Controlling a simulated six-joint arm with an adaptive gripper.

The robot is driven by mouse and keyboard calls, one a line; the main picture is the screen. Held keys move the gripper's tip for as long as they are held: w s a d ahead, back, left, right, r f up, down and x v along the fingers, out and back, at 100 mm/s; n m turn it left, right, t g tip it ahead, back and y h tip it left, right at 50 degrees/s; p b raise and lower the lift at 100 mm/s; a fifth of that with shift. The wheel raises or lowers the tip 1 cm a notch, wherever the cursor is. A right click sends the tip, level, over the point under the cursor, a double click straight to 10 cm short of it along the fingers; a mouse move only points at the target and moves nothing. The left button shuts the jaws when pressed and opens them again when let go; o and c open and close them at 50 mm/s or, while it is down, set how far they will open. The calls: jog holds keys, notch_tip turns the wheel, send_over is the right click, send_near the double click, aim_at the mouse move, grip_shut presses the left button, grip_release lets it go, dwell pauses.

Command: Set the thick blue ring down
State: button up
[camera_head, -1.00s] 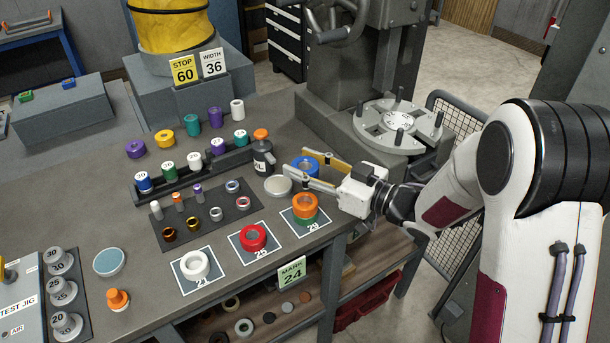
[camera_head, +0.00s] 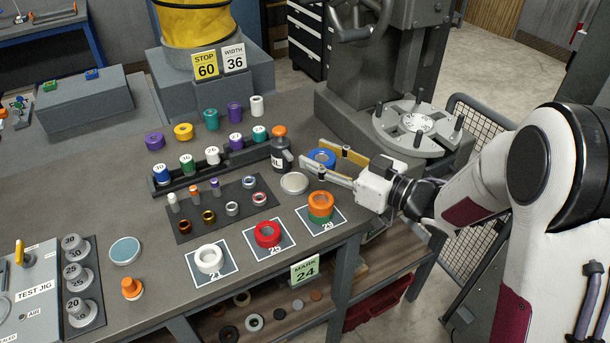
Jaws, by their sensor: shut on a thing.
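The thick blue ring (camera_head: 321,158) is between the fingers of my gripper (camera_head: 328,162), at the right part of the bench behind the orange ring. My gripper is shut on it, with one finger on its near side and one on its far side. The fingers hide part of the ring. I cannot tell whether its underside touches the bench top. The arm reaches in from the right.
Numbered mats hold a white ring (camera_head: 208,259), a red ring (camera_head: 267,234) and an orange ring (camera_head: 320,200) over a green one. A grey disc (camera_head: 294,183) and a dark bottle (camera_head: 281,153) stand left of my gripper. A round fixture (camera_head: 414,128) stands behind right.

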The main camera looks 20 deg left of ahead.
jog(key=s+a+f+n+g+y, duration=0.1)
jog(key=s+a+n+g, duration=0.3)
jog(key=s+a, duration=0.5)
jog(key=g, duration=0.2)
jog(key=shift+s+a+f+n+g, duration=0.3)
jog(key=shift+s+f, duration=0.1)
jog(key=shift+f, duration=0.1)
send_over(266, 222)
jog(key=s+d, duration=0.1)
jog(key=s, duration=0.1)
notch_tip(266, 222, down, 6)
jog(key=shift+s+f, duration=0.1)
jog(key=shift+f, duration=1.85)
jog(key=shift+f, duration=0.5)
jog(key=o, duration=1.3)
jog(key=shift+r, duration=0.15)
